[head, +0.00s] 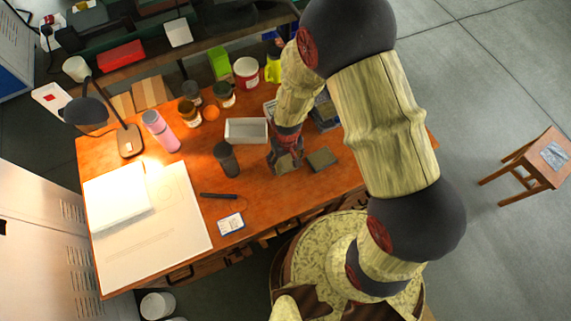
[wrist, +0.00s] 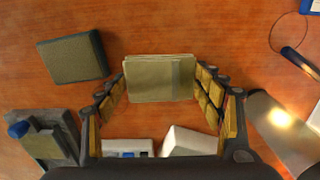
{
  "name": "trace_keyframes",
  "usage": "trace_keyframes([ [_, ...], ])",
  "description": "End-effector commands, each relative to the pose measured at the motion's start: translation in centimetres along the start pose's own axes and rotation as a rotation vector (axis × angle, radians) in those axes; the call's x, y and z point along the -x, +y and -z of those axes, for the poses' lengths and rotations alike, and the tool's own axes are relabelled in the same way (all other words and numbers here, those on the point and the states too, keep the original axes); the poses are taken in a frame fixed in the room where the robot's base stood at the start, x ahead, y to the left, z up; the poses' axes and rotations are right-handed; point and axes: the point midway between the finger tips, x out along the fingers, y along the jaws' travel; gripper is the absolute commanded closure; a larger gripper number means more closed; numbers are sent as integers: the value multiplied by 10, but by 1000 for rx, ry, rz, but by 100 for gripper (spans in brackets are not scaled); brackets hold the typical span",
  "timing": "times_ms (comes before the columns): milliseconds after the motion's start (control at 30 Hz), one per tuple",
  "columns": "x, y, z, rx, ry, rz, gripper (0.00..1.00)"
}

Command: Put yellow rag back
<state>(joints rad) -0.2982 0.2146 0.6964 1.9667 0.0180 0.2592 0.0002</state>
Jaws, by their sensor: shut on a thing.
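My gripper (head: 286,163) is low over the orange wooden table, at its front right part. In the wrist view my gripper (wrist: 161,84) is shut on a flat, folded, dull yellow rag (wrist: 150,88), with its layered edges showing between the fingers. The rag's underside is hidden, so I cannot tell whether it touches the table. In the head view the gripper and arm mostly hide it.
A grey-green block (head: 322,158) lies right of my gripper. A dark cup (head: 228,158) and a pale open box (head: 246,131) stand to its left. A black pen (head: 218,196) lies nearer the front. Cans and bottles crowd the back.

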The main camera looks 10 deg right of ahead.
Motion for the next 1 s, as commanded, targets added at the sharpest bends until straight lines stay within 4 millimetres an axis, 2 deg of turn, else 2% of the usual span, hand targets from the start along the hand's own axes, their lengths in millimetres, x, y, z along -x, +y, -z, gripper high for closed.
trace_keyframes([
  [167,-10,0,8,0,0,0,53],
  [367,-37,0,6,0,-1,0,53],
  [767,-42,0,6,0,1,0,53],
  [800,-41,0,6,0,1,0,30],
  [1000,-40,0,6,0,1,0,19],
])
